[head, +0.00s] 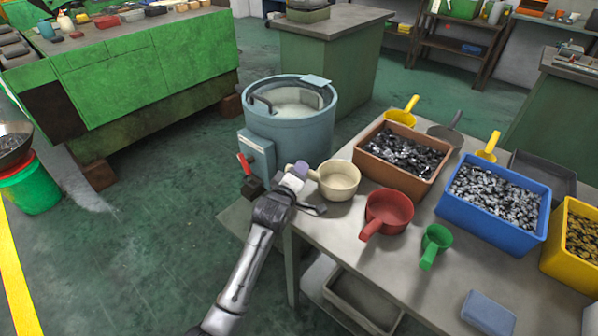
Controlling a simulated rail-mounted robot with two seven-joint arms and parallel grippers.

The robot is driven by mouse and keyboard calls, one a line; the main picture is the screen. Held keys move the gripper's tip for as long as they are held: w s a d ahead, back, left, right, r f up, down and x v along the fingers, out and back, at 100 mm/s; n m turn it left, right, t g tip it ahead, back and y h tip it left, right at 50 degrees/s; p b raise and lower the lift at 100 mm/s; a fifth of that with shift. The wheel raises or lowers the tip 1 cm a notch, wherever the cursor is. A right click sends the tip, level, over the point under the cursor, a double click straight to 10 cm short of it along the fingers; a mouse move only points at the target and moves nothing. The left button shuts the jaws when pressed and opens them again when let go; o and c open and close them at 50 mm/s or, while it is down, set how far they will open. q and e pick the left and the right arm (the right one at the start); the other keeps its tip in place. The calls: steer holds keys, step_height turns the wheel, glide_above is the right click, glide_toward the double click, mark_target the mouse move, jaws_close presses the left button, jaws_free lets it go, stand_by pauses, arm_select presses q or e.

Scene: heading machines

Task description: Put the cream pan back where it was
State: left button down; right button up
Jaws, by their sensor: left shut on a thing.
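The cream pan (340,178) is a round, open pan with a short handle pointing left. It is at the left end of the grey worktable (458,283), just right of the blue-grey drum. My left gripper (298,174) is shut on the pan's handle. The pan looks upright and empty; I cannot tell whether its base touches the table. My right gripper is not in view.
A red pan (390,209) and a green scoop (436,240) stand close to the right. Behind are a brown bin (372,170) and a blue bin (480,230) of metal parts. The blue-grey drum (288,125) stands left. The table's front middle is clear.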

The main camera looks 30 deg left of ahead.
arm_select(q)
steer(key=shift+f, duration=0.55)
steer(key=c, duration=0.8)
jaws_free()
steer(key=shift+c, duration=0.2)
steer(key=shift+s, duration=0.1)
steer(key=shift+s, duration=0.35)
steer(key=s+d+p, duration=0.1)
steer(key=s+p, duration=0.3)
steer(key=s, duration=0.8)
steer(key=shift+s+d+p, duration=0.3)
steer(key=shift+s+p, duration=0.05)
steer(key=shift+s, duration=0.05)
